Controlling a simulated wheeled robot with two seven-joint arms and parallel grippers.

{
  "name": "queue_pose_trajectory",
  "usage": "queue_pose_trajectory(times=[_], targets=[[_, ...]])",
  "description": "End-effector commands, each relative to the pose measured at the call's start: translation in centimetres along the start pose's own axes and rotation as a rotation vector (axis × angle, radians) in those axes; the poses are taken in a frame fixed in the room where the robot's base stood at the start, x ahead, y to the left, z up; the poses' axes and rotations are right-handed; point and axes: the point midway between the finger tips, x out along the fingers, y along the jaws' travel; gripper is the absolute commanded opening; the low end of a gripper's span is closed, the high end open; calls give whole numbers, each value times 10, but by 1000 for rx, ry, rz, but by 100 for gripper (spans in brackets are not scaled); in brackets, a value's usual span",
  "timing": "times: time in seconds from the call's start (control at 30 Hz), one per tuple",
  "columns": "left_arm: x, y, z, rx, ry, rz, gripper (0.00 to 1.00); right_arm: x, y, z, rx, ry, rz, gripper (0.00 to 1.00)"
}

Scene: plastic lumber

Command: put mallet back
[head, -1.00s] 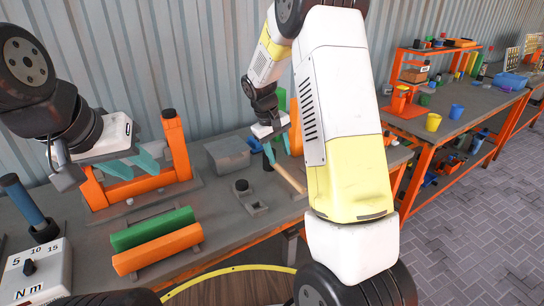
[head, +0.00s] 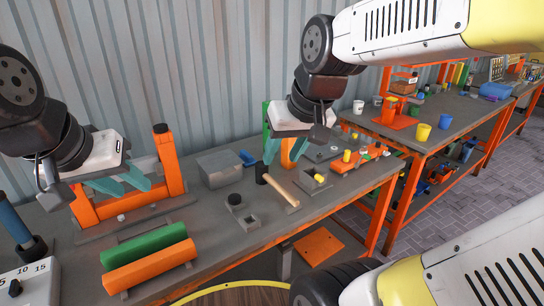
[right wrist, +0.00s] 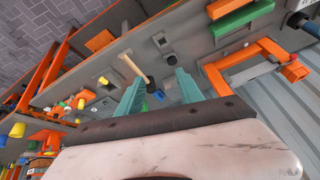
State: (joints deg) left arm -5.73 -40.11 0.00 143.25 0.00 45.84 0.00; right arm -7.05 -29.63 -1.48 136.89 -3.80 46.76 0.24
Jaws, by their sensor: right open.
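The mallet has a pale wooden handle (head: 282,188) and a black head (head: 262,173). It rests at the grey workbench (head: 225,238), handle slanting towards the front right. Its handle also shows in the right wrist view (right wrist: 131,66), with the head partly visible beyond the fingers. My right gripper (head: 284,153) is open and empty, above and behind the mallet. Its teal fingers (right wrist: 160,92) are apart, with the mallet head seen between them. My left gripper (head: 122,187) has its teal fingers apart, in front of the orange frame (head: 172,160), and appears empty.
A green bar (head: 145,246) and an orange bar (head: 150,267) lie at the front left. A grey box (head: 220,167) stands left of the mallet; small grey blocks (head: 247,217) stand before it. Right of it sits an orange toy-like part (head: 350,165). A second bench (head: 410,135) holds cups.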

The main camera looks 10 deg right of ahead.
Motion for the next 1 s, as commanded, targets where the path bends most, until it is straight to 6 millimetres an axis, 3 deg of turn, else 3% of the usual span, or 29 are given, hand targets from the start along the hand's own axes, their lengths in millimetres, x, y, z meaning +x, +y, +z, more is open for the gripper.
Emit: queue_pose_trajectory(times=[0.1, 0.27, 1.0], targets=[[0, 0, 0, 0, 0, 0, 36, -13, -8, 22, 23, 57, -21, 44], [0, 0, 0, 0, 0, 0, 36, -17, -13, 35, 37, 86, -34, 44], [0, 0, 0, 0, 0, 0, 36, -18, -13, 36, 38, 88, -35, 44]])
